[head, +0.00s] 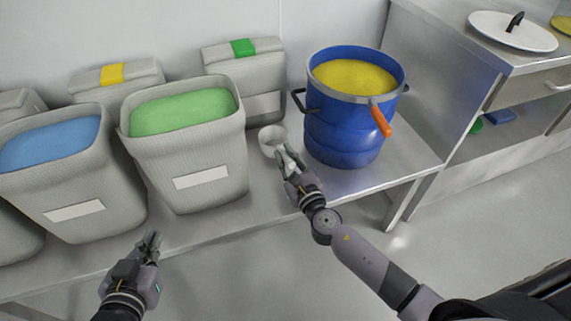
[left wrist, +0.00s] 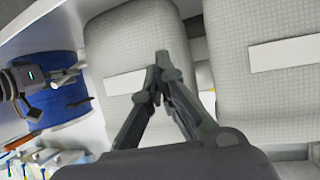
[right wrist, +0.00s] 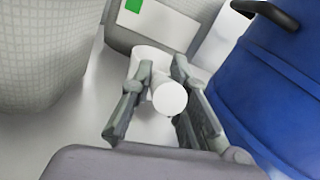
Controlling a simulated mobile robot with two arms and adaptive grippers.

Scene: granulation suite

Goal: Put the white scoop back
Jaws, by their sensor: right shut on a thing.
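The white scoop (head: 268,136) is at the table, between the bin of green powder (head: 190,150) and the blue drum (head: 340,135). My right gripper (head: 287,160) is shut on it from the near side. In the right wrist view the scoop's round white end (right wrist: 170,97) sits between the two fingers, with more of its white body (right wrist: 150,60) beyond. I cannot tell whether the scoop touches the table. My left gripper (head: 150,245) is shut and empty, in front of the table's near edge; its fingertips meet in the left wrist view (left wrist: 162,68).
The drum holds yellow powder, and an orange handle (head: 381,121) sticks out at its front. A bin of blue powder (head: 60,190) stands left. Lidded bins with a yellow tag (head: 111,75) and a green tag (head: 243,48) stand behind. A steel cabinet (head: 440,50) is at right.

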